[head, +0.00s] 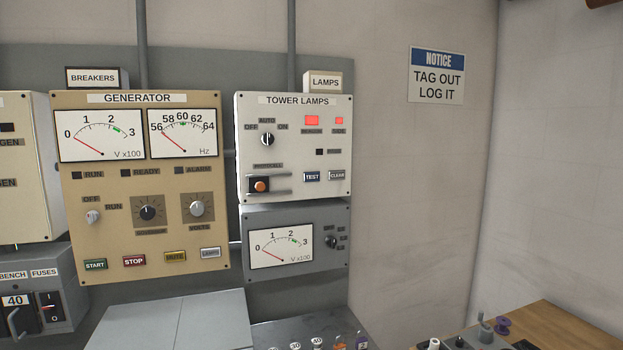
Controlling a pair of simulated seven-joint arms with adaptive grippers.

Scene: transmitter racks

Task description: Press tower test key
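The tower lamps panel (305,115) is a white box on the wall, right of the generator panel. Its dark TEST key (312,176) sits at the lower right of the panel face, just left of the CLEAR key (337,175). Two red indicators (312,121) show lit at the upper right of the panel. A selector knob (267,139) marked OFF, AUTO and ON points about upward. An orange button (260,186) sits in a black mount at the lower left. Neither of my grippers is in view.
The beige generator panel (140,230) is to the left, with its own START and STOP keys. A grey meter box (296,215) hangs below the tower lamps panel. Grey cabinet tops and a wooden bench (565,328) with small items are below.

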